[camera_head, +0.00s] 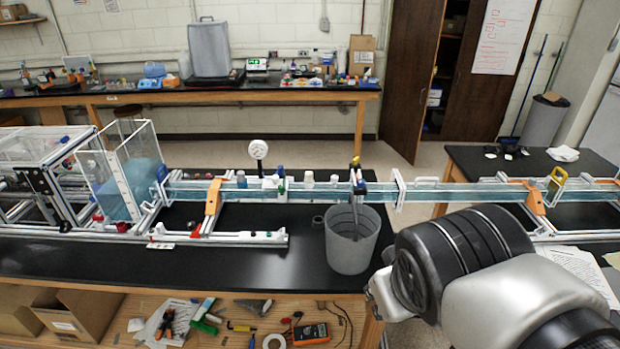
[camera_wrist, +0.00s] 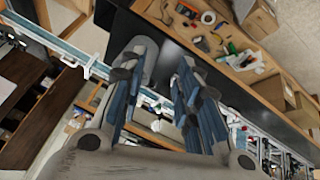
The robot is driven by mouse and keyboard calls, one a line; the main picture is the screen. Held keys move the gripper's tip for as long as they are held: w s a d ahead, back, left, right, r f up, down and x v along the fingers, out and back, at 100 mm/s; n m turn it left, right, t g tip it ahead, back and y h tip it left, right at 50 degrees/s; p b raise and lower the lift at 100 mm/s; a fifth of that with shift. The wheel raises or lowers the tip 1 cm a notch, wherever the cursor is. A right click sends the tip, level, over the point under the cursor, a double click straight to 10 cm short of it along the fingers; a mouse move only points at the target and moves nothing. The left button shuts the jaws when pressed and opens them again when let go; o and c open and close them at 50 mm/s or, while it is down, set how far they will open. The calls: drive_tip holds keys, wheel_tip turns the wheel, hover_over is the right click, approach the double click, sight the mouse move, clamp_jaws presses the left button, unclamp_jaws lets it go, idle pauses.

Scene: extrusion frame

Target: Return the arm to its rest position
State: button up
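My arm (camera_head: 500,290) reaches in from the lower right in the head view, its dark joint and pale links in front of the bench's right part. My gripper (camera_wrist: 163,64) shows in the wrist view with its two blue-padded fingers spread apart. I see nothing held between them; the bench and frame show through the gap. The fingers do not show clearly in the head view.
A grey bin (camera_head: 352,240) stands on the black bench (camera_head: 250,265), left of my arm. A long clear water channel (camera_head: 430,192) on a white extrusion frame runs across the bench. Tools (camera_head: 310,334) and boxes fill the shelf below. A gap separates the right table (camera_head: 480,165).

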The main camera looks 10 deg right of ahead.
drive_tip(key=s+a+f+m+g+y, duration=0.1)
drive_tip(key=s+a+f, duration=0.1)
drive_tip(key=s+a, duration=0.2)
drive_tip(key=shift+s+a+f+y, duration=0.15)
drive_tip(key=shift+s+f+y, duration=0.2)
drive_tip(key=shift+s, duration=0.25)
wheel_tip(320, 180, down, 13)
drive_tip(key=b, duration=1.3)
drive_tip(key=shift+r, duration=0.1)
